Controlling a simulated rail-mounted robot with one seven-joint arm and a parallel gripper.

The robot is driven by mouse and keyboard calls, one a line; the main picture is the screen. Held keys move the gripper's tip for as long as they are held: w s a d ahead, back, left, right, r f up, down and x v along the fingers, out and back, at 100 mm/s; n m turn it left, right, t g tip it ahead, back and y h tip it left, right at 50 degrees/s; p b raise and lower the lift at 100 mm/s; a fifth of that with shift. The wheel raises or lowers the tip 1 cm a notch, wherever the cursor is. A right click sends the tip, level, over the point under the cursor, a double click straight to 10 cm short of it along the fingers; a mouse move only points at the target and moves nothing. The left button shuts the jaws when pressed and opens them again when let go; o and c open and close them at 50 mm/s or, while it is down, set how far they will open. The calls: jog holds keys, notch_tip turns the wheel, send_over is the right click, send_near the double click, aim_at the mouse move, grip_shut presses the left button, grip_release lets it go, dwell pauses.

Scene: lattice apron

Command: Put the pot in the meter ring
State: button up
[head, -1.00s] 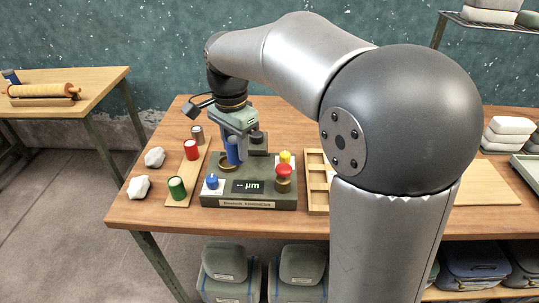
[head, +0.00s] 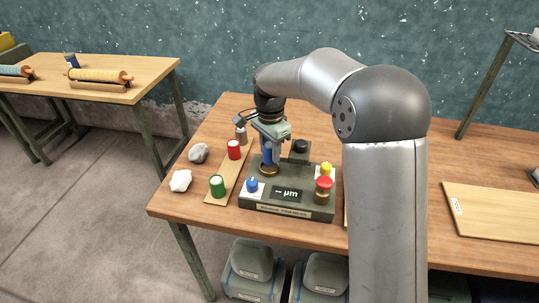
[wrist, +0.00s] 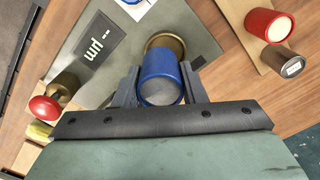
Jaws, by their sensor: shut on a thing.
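A blue pot (head: 267,155) is held upright between the jaws of my gripper (head: 270,147). In the wrist view the dark fingers of my gripper (wrist: 158,88) press on both sides of the blue pot (wrist: 160,68), and its pale grey top faces the camera. The brass meter ring (head: 268,171) sits on the back left of the dark green meter (head: 288,207). The brass ring (wrist: 166,42) shows just past the pot's far end in the wrist view. The pot's lower end is at the ring; I cannot tell whether it is inside or just above.
A red pot (head: 234,150), a green pot (head: 217,187) and a grey-brown pot (head: 241,136) stand on a wooden strip at left. Pale rocks (head: 180,181) lie further left.

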aim_at(269, 158)
jog(key=shift+w+a+f, duration=0.1)
jog(key=shift+w+f, duration=0.25)
jog(key=shift+f, duration=1.7)
jog(key=shift+f, duration=0.2)
jog(key=o, duration=1)
jog(key=shift+r, duration=0.1)
